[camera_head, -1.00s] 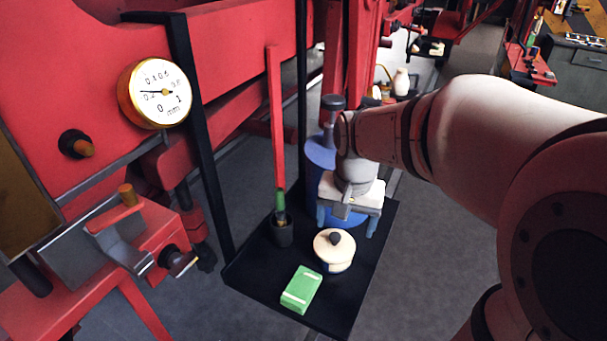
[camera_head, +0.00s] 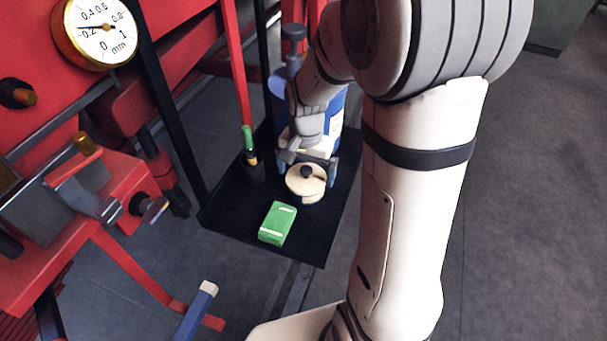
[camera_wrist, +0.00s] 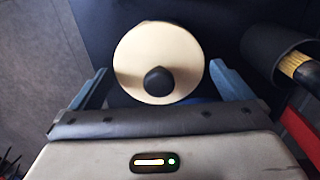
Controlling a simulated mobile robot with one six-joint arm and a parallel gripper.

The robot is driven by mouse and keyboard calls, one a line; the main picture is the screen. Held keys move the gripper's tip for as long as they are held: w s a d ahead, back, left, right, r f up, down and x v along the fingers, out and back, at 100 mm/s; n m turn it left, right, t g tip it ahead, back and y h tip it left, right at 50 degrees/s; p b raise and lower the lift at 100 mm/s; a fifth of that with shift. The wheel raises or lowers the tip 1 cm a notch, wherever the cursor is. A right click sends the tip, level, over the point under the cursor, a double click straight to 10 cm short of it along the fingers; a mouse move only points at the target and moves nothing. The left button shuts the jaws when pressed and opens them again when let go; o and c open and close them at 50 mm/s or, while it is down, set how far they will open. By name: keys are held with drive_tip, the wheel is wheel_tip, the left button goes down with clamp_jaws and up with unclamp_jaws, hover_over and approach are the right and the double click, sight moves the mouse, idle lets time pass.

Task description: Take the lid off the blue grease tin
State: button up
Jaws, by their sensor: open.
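The grease tin stands on the black tray (camera_head: 226,217), topped by a round cream lid (camera_head: 300,187) with a dark knob (camera_head: 307,171). Only a sliver of its blue body shows in the wrist view, under the lid. My gripper (camera_head: 305,166) is open, at the far side of the tin. In the wrist view the lid (camera_wrist: 140,45) and knob (camera_wrist: 158,81) appear between my two blue fingers (camera_wrist: 160,72), with a gap on either side. I cannot tell the height of the fingers against the lid.
A green box (camera_head: 277,223) lies in front of the tin. A dark cup (camera_head: 252,172) holding a green-handled tool stands to the left. A large blue container (camera_head: 277,90) stands behind my gripper. Black posts and red machinery (camera_head: 115,190) with a dial gauge (camera_head: 100,28) are on the left.

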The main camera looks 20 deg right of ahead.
drive_tip(key=shift+c, duration=0.6)
drive_tip(key=c, duration=0.6)
